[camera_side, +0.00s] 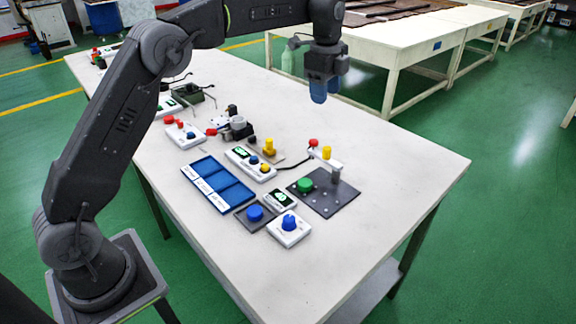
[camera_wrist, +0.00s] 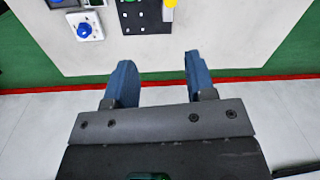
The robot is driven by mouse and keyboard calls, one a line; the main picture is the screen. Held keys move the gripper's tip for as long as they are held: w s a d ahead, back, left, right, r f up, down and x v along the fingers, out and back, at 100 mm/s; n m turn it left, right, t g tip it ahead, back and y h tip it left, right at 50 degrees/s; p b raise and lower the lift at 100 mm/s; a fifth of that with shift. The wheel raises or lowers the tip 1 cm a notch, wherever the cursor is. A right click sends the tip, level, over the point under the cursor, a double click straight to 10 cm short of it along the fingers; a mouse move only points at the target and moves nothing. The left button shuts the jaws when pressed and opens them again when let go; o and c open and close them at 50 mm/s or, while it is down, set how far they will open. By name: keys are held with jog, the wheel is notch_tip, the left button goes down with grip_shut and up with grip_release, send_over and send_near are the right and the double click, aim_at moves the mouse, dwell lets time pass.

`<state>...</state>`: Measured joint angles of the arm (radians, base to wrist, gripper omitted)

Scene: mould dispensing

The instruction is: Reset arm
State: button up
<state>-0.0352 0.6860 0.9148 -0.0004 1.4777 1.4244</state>
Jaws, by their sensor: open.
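My gripper (camera_side: 325,90) hangs above the far right part of the white table, fingers pointing down. In the wrist view my gripper (camera_wrist: 156,80) shows two blue fingers spread apart with nothing between them. My arm is stretched out over the table from its stand at the left. The gripper is clear of the devices on the table.
On the white table (camera_side: 400,165) are a blue tray (camera_side: 205,163), a dark plate (camera_side: 345,197) with a green button (camera_side: 305,185), a blue-knob box (camera_side: 289,229) and several other small devices. The table's right end is bare. Another white table (camera_side: 420,45) stands behind.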

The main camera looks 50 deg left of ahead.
jog(key=s+r+n+t, duration=0.1)
jog(key=s+r+n, duration=0.2)
jog(key=s, duration=0.3)
jog(key=s+d+r+n+t, duration=0.1)
jog(key=s+r+n, duration=0.15)
jog(key=s, duration=0.35)
jog(key=s+r+n+t, duration=0.1)
jog(key=s+r+n, duration=0.15)
jog(key=s, duration=0.45)
jog(key=s+f+n+t, duration=0.1)
jog(key=s+f+n, duration=0.3)
jog(key=s, duration=0.4)
jog(key=s+d+f+n, duration=0.1)
jog(key=s+f+n, duration=0.3)
jog(key=s, duration=0.4)
jog(key=shift+s+f+t, duration=0.25)
jog(key=shift+t, duration=0.15)
